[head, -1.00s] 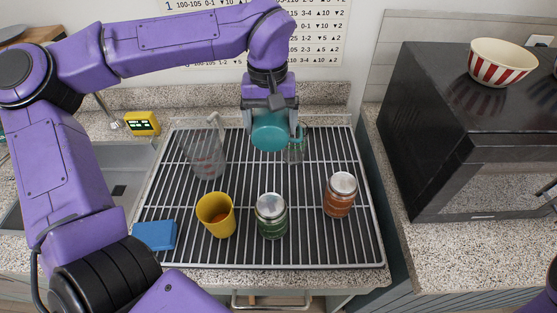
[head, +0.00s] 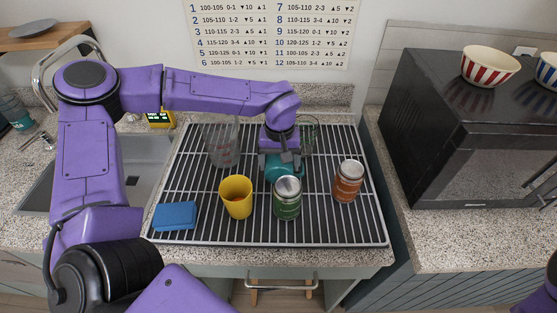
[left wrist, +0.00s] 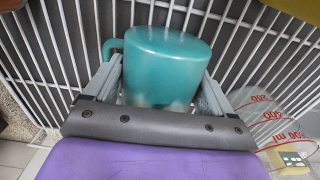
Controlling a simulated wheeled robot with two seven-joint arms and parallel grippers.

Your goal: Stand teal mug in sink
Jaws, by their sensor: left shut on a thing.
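The teal mug (head: 277,172) is between the fingers of my left gripper (head: 284,162), over the wire rack and just behind the green jar. In the left wrist view the teal mug (left wrist: 165,58) shows its handle at the left, with a finger of my left gripper (left wrist: 160,82) on each side. The gripper is shut on it. I cannot tell whether the mug touches the rack. The grey sink (head: 145,160) is at the left, partly hidden by my left arm. My right gripper is out of view.
The wire rack (head: 330,232) also holds a clear measuring jug (head: 223,148), a clear glass (head: 310,135), a yellow cup (head: 237,198), a green jar (head: 287,200), an orange jar (head: 348,182) and a blue sponge (head: 175,216). A black microwave (head: 440,130) stands right.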

